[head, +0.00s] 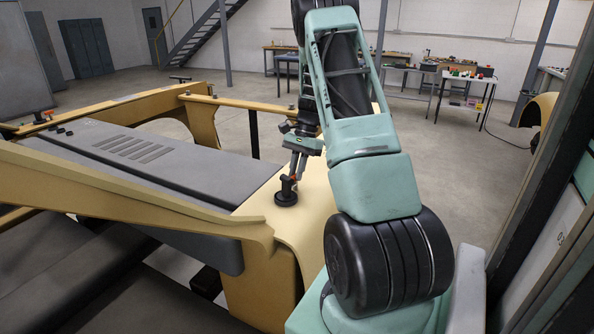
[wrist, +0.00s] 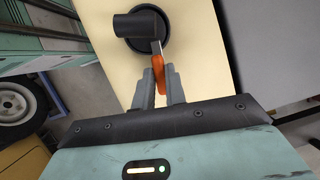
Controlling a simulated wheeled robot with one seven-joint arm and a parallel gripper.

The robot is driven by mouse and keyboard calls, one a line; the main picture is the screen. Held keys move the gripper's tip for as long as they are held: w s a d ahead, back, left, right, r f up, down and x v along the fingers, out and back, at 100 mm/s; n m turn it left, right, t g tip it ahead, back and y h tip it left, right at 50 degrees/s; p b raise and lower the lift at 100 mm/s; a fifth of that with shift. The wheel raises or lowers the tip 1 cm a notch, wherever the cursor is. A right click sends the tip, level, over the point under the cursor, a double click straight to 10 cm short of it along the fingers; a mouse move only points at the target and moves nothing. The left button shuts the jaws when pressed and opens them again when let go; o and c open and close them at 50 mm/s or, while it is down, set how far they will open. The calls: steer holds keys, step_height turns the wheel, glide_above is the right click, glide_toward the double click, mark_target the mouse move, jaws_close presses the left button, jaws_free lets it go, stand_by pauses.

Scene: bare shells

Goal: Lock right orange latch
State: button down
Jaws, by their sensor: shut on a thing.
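The right orange latch (wrist: 158,72) shows in the wrist view as an orange lever joined to a round black base (wrist: 140,30) on a tan panel. My gripper (wrist: 157,85) is at the latch, its two grey fingers shut on the orange lever from both sides. In the head view my gripper (head: 294,172) reaches down to the black latch base (head: 286,194) on the tan shell, and the lever is mostly hidden by the fingers. Another orange latch (head: 42,117) sits on the far left of the tan frame.
The tan shell (head: 262,207) curves down beside a grey panel (head: 137,155) with slots. A tan rail (head: 130,192) crosses the near left. Workbenches (head: 465,85) stand far back, with open floor between. A dark post (head: 545,160) stands close on the right.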

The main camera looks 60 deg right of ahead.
steer(key=shift+w+n+g, duration=0.1)
steer(key=shift+n+g, duration=0.4)
steer(key=shift+n, duration=0.6)
steer(key=c, duration=1.4)
jaws_free()
steer(key=shift+c, duration=0.2)
steer(key=s+b+v, duration=0.1)
steer(key=b+v, duration=0.2)
steer(key=v, duration=1.4)
steer(key=shift+w+r+b, duration=0.25)
steer(key=shift+w+b, duration=0.1)
steer(key=shift+w, duration=0.15)
steer(key=shift+s, duration=0.1)
